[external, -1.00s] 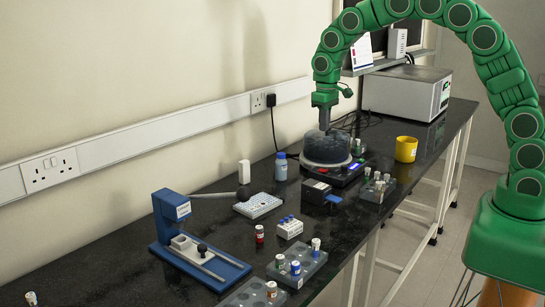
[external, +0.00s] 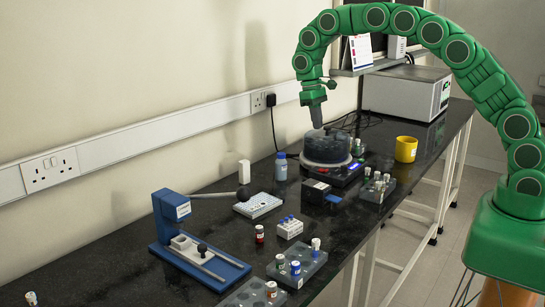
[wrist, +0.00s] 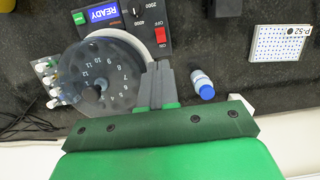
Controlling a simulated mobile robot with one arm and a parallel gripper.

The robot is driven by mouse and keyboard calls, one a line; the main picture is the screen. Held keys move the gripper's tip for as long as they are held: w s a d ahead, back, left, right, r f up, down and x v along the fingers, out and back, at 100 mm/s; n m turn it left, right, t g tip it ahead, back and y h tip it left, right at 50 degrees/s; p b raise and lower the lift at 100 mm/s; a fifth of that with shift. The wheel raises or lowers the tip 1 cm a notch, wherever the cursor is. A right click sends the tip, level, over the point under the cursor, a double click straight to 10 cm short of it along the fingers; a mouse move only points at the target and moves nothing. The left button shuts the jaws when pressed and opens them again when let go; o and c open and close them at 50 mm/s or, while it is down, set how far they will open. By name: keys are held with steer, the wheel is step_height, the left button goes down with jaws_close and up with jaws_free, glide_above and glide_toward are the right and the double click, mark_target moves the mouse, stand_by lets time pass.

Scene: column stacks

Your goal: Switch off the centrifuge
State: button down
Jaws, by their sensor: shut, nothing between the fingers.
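The centrifuge (external: 326,150) stands on the black bench, with a round smoky clear lid over a numbered rotor (wrist: 103,77). Its front panel carries a lit blue display (wrist: 102,13) reading READY, a black dial (wrist: 137,13) with speed marks, and a red switch (wrist: 160,35). Which way the switch is tipped is too small to tell. My gripper (external: 318,127) is shut and empty, pointing down just above the lid's left side in the external view. In the wrist view my gripper (wrist: 158,66) overlaps the lid's right rim, with the red switch beyond the fingertips.
A blue-capped bottle (external: 280,166) stands left of the centrifuge; it also shows beside my fingers in the wrist view (wrist: 202,84). A black box (external: 316,192), a vial rack (external: 371,194) and a yellow cup (external: 406,149) are near. The wall is close behind.

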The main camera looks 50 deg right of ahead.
mark_target(325, 169)
steer(key=x, duration=1.4)
